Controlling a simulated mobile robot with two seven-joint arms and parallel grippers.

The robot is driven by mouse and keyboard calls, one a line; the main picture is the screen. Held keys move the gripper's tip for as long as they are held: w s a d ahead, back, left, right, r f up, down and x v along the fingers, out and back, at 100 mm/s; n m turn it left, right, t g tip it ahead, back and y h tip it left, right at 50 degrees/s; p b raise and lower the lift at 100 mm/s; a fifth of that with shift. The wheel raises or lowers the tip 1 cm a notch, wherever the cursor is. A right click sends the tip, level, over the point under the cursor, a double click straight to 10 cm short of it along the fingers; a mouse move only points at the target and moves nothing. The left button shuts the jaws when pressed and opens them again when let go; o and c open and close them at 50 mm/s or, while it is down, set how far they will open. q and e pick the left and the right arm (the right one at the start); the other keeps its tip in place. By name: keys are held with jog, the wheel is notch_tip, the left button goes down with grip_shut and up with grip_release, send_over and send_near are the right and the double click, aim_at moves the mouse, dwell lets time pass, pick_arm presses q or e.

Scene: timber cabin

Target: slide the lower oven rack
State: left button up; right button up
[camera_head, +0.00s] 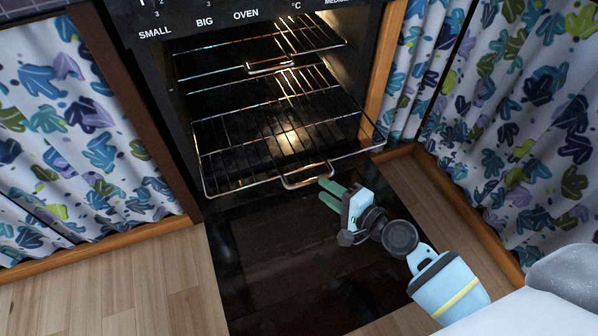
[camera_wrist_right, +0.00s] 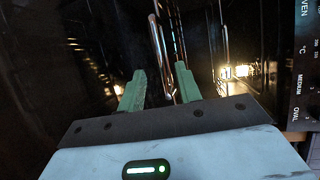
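The lower oven rack (camera_head: 250,148) is a wire grid whose front edge sticks out past the oven opening. A small wire handle loop (camera_head: 307,177) sits at the middle of its front edge. My right gripper (camera_head: 321,190) is just right of and in front of this loop, its green fingers pointing at it. In the right wrist view the two fingers (camera_wrist_right: 160,70) stand apart, with shiny rack wires showing between and beyond them. Whether a finger touches the loop I cannot tell. My left gripper is not in view.
The upper rack (camera_head: 270,66) is inside the oven above. The oven door (camera_head: 285,265) lies open and low in front, dark and glossy. Leaf-patterned curtains (camera_head: 70,130) and wooden trim flank the oven. Bare plank floor (camera_head: 130,290) is at the lower left.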

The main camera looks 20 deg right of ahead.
jog(key=b+x, duration=0.1)
jog(key=x, duration=0.6)
jog(key=shift+w, duration=0.25)
jog(key=shift+a, duration=0.15)
jog(key=shift+f, duration=0.15)
grip_shut()
